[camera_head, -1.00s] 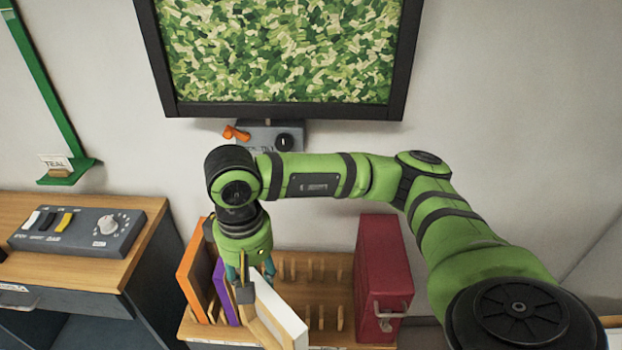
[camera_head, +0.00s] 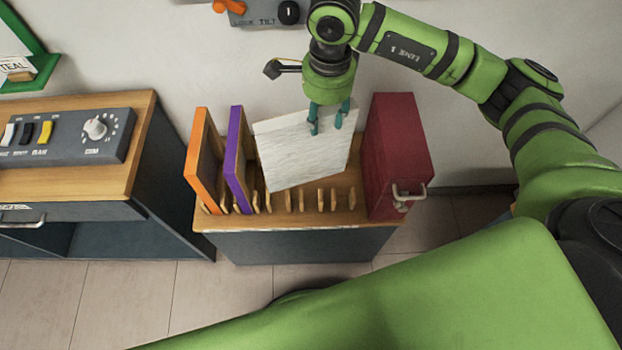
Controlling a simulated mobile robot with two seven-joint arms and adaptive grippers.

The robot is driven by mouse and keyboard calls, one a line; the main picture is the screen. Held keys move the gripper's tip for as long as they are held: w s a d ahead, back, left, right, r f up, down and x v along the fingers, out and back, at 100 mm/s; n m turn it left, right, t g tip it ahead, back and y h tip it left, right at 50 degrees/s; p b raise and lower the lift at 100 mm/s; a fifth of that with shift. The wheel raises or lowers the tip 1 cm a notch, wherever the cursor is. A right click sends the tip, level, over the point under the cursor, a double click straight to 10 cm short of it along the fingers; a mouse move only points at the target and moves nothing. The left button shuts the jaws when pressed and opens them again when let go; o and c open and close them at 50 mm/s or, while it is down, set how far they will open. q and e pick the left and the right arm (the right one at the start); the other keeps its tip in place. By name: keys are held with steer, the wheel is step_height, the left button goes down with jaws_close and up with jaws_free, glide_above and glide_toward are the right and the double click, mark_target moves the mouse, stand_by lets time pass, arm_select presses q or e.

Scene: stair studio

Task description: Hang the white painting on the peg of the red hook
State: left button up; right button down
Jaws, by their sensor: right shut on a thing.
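The white painting (camera_head: 298,154) is a pale square panel with a streaky face. In the head view it is tilted, above the slotted rack (camera_head: 345,208). My right gripper (camera_head: 328,121) is shut on its upper edge, with teal fingertips over the face. The lower edge of the painting is close to the rack's pegs; whether it touches them I cannot tell. The red hook is not in view. My left gripper is not in view.
An orange frame (camera_head: 198,165) and a purple frame (camera_head: 238,160) stand in the rack left of the painting. A dark red case (camera_head: 398,155) stands at its right end. A wooden-topped cabinet (camera_head: 75,180) with a control box (camera_head: 65,142) is at the left.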

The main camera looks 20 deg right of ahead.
mark_target(306, 151)
steer(key=m, duration=0.3)
steer(key=w+f+m, duration=0.1)
steer(key=m, duration=0.2)
steer(key=w+a+f+m, duration=0.1)
steer(key=m, duration=0.1)
steer(key=shift+a+m, duration=0.1)
steer(key=shift+m, duration=0.3)
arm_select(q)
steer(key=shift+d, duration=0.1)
arm_select(e)
steer(key=f+m, duration=0.1)
steer(key=m, duration=0.3)
steer(key=w+f+m, duration=0.1)
steer(key=m, duration=0.3)
steer(key=w+a+f+m, duration=0.1)
steer(key=m, duration=0.3)
steer(key=shift+f+m, duration=0.25)
steer(key=shift+m, duration=0.05)
arm_select(q)
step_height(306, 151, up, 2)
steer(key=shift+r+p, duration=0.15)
steer(key=shift+p, duration=1)
arm_select(e)
step_height(306, 151, down, 10)
steer(key=shift+r, duration=0.2)
